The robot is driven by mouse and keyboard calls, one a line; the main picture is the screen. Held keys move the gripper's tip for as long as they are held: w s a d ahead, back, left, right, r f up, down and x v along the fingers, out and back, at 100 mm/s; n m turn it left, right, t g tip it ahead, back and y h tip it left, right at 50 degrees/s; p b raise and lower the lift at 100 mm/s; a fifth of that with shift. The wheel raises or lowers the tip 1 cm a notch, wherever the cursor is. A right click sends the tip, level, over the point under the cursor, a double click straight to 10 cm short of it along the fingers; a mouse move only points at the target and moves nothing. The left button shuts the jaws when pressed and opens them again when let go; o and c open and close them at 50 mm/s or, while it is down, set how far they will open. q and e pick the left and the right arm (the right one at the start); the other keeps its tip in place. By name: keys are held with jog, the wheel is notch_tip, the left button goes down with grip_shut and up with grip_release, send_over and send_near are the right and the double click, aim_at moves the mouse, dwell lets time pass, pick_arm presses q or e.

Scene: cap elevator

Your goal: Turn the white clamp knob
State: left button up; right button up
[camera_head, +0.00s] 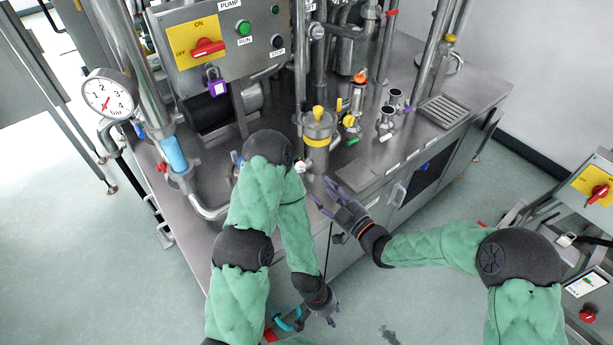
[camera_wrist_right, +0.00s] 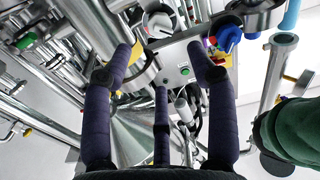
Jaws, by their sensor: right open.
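The white clamp knob (camera_head: 299,166) is small in the head view, at the front of the bench beside my left arm, which hides part of its surroundings. In the right wrist view a white knob (camera_wrist_right: 160,23) shows ahead of the fingers, between their lines and apart from them. My right gripper (camera_head: 324,195) is open and empty, a little right of and below the knob in the head view. Its spread purple fingers (camera_wrist_right: 162,50) also show in the wrist view. My left gripper (camera_head: 333,313) hangs low in front of the bench, fingers apart and empty.
A metal vessel with a yellow band (camera_head: 317,142) stands behind the knob. A blue knob (camera_wrist_right: 228,36) is to the right in the wrist view.

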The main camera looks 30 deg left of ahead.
aim_at(304, 171)
jog(key=b+x, duration=0.2)
jog(key=x, duration=0.7)
jog(key=shift+w+a, duration=0.1)
jog(key=shift+a, duration=0.1)
jog(key=shift+f, duration=0.1)
jog(key=c, duration=1.1)
